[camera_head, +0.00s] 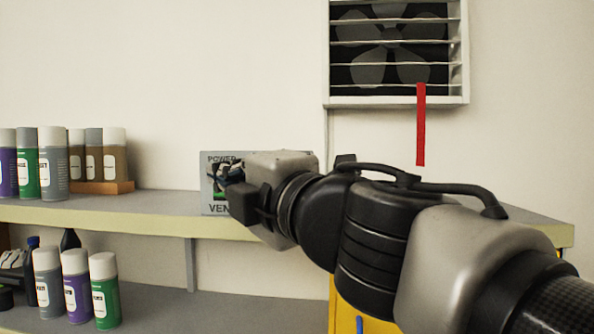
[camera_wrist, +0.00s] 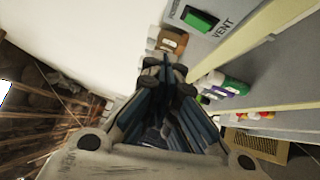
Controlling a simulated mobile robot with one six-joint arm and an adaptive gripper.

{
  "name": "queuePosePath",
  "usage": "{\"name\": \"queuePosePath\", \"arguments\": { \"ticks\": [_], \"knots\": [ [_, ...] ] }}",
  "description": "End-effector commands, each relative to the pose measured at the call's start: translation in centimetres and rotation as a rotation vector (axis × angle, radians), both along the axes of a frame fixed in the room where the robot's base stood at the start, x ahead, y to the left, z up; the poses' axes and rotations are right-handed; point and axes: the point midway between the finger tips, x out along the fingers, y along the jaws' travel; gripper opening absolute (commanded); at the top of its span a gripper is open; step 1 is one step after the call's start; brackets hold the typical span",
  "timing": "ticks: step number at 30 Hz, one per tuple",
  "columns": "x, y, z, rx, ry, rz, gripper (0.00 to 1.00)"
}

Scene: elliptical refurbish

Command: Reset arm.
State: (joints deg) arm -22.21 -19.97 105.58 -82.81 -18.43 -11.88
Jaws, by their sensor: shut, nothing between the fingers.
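My arm reaches in from the lower right in the head view. My gripper (camera_head: 229,172) is in front of the grey power vent panel (camera_head: 208,190) and covers much of it. In the wrist view my gripper (camera_wrist: 166,72) has its dark fingers together, with nothing between them. The panel also shows at the top of the wrist view (camera_wrist: 226,14), with a green switch (camera_wrist: 201,19) on it. I see a gap between the fingertips and the panel in the wrist view.
A shelf (camera_head: 150,207) with spray cans (camera_head: 53,165) runs along the wall at left. More cans (camera_head: 76,285) stand on the lower shelf. A vent fan (camera_head: 392,50) with a red strip (camera_head: 421,125) hangs above my arm. The wall area at upper left is clear.

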Motion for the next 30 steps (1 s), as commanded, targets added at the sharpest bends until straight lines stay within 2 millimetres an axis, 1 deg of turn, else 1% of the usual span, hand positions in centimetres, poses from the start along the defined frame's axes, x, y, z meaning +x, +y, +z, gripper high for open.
{"name": "queuePosePath", "arguments": {
  "ticks": [7, 9, 11, 14, 15, 17, 18, 20, 21, 23, 24, 26, 27, 29, 30],
  "knots": [
    [0.1, -0.1, -0.2, 0.003, 0.003, -0.005, 0.00],
    [0.4, -0.9, -1.0, 0.026, 0.021, -0.029, 0.00],
    [0.9, -2.3, -2.6, 0.066, 0.054, -0.075, 0.00],
    [2.0, -6.2, -6.9, 0.174, 0.150, -0.196, 0.00],
    [2.4, -8.1, -9.1, 0.228, 0.201, -0.256, 0.00],
    [2.8, -11.1, -12.8, 0.310, 0.279, -0.350, 0.00],
    [2.8, -12.9, -15.3, 0.363, 0.332, -0.410, 0.00],
    [2.7, -15.6, -19.1, 0.437, 0.411, -0.498, 0.00],
    [2.4, -17.2, -21.7, 0.486, 0.461, -0.555, 0.00],
    [1.7, -19.4, -25.7, 0.556, 0.541, -0.637, 0.00],
    [1.1, -20.8, -28.4, 0.601, 0.592, -0.691, 0.00],
    [0.0, -22.6, -32.5, 0.666, 0.672, -0.768, 0.00],
    [-0.9, -23.6, -35.2, 0.709, 0.725, -0.820, 0.00],
    [-2.4, -24.9, -39.4, 0.773, 0.808, -0.893, 0.00],
    [-3.5, -25.7, -42.1, 0.812, 0.864, -0.942, 0.00]
  ]
}}
